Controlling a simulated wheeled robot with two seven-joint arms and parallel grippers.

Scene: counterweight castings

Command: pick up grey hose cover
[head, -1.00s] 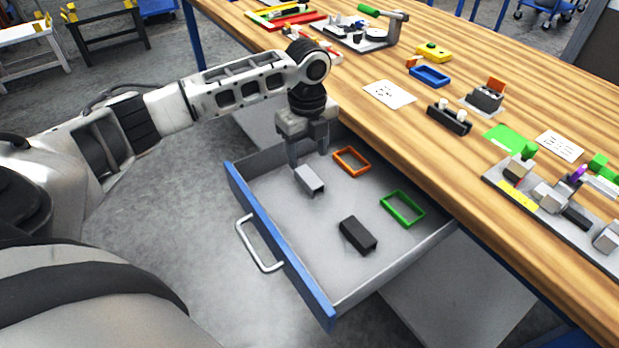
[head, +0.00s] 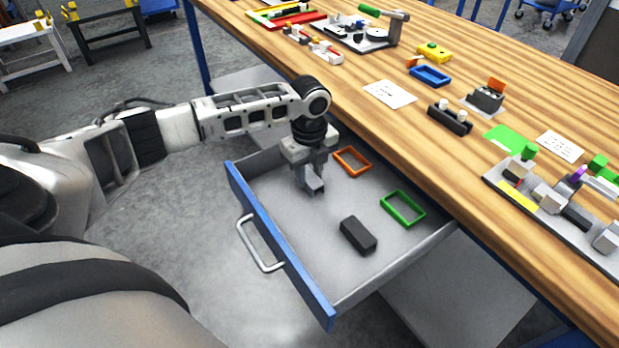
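The grey hose cover (head: 315,188), a small light-grey channel-shaped piece, lies in the open drawer (head: 283,232) towards its left end. My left gripper (head: 310,178) points down over it with its fingers lowered around it. The fingers and wrist hide most of the cover; only its near end shows. I cannot tell whether the fingers are closed on it or still apart. The cover appears to rest at the drawer floor. My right gripper is not in view.
The drawer also holds an orange frame (head: 352,150), a green frame (head: 402,195) and a black block (head: 358,236). The wooden bench top (head: 440,180) overhangs the drawer's far side. A blue drawer front with a handle (head: 248,245) is on the near side.

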